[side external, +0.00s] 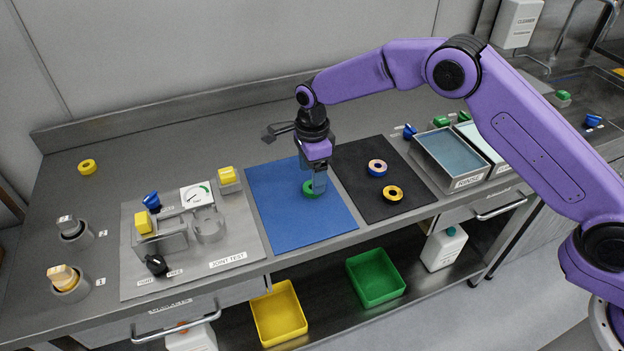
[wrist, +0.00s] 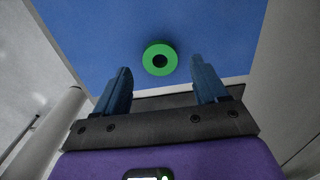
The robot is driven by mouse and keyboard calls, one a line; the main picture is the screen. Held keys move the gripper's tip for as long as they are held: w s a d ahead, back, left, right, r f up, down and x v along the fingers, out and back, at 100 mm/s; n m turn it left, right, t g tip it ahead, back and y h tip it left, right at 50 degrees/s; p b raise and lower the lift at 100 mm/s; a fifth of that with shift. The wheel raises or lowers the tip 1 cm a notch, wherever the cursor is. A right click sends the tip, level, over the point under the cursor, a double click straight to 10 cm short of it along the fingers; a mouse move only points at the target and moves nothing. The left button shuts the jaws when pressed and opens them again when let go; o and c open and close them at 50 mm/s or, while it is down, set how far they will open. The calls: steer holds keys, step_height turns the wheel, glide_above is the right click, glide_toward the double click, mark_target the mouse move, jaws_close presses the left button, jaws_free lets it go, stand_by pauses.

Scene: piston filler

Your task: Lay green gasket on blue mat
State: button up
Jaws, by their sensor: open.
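The green gasket (side external: 309,193) is a small thick ring lying on the blue mat (side external: 285,222), right of the mat's middle. In the wrist view the green gasket (wrist: 160,60) lies flat on the blue mat (wrist: 90,40), just beyond the tips of my open fingers. My gripper (side external: 318,188) is over the mat and points down beside the gasket, partly covering it in the side view. In the wrist view my gripper (wrist: 162,75) has its two blue fingers wide apart, with nothing between them.
The joint test fixture (side external: 185,235) stands left. A water-filled tray (side external: 450,155) stands right. The front of the blue mat is clear.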

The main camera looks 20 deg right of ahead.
step_height(320, 180, up, 9)
stand_by(0.3)
steer(key=shift+r, duration=0.1)
steer(key=s+d+r+n, duration=0.4)
steer(key=s+d+n, duration=0.1)
steer(key=s+n, duration=0.35)
steer(key=s+d+r+n, duration=0.4)
steer(key=s+n, duration=0.4)
steer(key=s, duration=0.2)
steer(key=s+d+f+n, duration=0.2)
steer(key=s+d+n, duration=1.2)
steer(key=s+d, duration=0.3)
steer(key=s, duration=0.3)
steer(key=shift+d, duration=0.2)
